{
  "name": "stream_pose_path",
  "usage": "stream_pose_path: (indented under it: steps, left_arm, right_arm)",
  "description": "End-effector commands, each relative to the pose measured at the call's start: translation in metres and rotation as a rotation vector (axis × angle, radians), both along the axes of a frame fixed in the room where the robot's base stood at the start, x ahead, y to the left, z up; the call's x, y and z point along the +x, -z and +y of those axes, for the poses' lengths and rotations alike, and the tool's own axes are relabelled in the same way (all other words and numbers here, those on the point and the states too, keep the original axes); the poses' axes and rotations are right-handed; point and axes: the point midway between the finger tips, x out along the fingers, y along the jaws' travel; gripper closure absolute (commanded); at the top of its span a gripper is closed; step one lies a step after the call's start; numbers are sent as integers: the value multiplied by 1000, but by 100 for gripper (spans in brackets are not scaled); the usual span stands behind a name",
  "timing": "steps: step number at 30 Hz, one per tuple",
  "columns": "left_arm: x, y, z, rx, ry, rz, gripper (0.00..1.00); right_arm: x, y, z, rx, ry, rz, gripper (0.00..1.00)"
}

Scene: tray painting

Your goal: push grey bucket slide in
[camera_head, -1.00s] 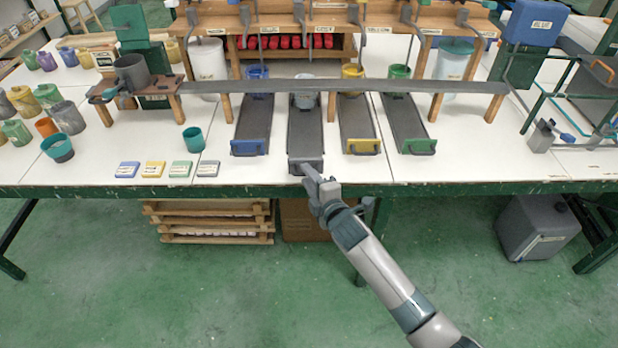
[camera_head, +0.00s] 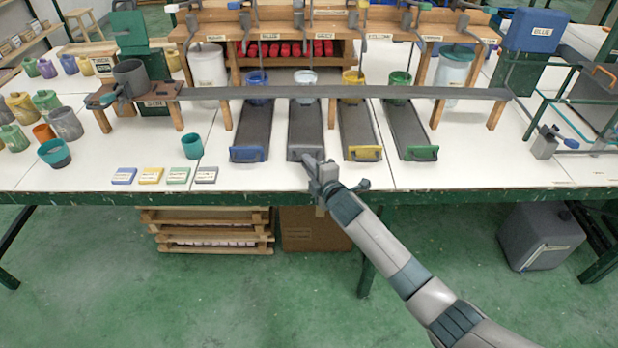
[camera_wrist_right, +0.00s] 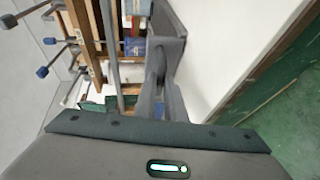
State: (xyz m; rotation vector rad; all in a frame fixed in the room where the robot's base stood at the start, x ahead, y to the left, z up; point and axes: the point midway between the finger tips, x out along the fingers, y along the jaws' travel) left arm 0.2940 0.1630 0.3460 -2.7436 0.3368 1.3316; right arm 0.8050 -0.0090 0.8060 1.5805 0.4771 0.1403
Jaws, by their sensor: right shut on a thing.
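The grey bucket slide (camera_head: 305,127) is a dark grey tray between the blue-fronted and yellow-fronted slides. A pale grey bucket (camera_head: 305,88) sits at its far end, below the rack. My right gripper (camera_head: 312,163) is at the slide's front end and shut on its handle, which the fingers partly hide. In the right wrist view the gripper (camera_wrist_right: 165,95) reaches the grey slide front (camera_wrist_right: 167,35). My left gripper is not in view.
Slides with blue (camera_head: 249,154), yellow (camera_head: 362,153) and green (camera_head: 418,153) fronts lie alongside. A long grey bar (camera_head: 340,92) crosses above them. Small labelled blocks (camera_head: 178,175) and a teal cup (camera_head: 192,146) lie to the left.

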Motion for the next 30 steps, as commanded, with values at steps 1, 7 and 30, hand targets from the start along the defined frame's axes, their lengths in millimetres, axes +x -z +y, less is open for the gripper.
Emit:
stream_pose_path:
  steps: [1,7,30]
  left_arm:
    - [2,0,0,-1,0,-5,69]
    - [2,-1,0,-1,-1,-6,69]
    - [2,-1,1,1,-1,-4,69]
  right_arm:
    - [3,2,0,-1,1,2,100]
    - [5,0,-1,-1,2,2,100]
    - [-4,-1,-4,-1,1,2,71]
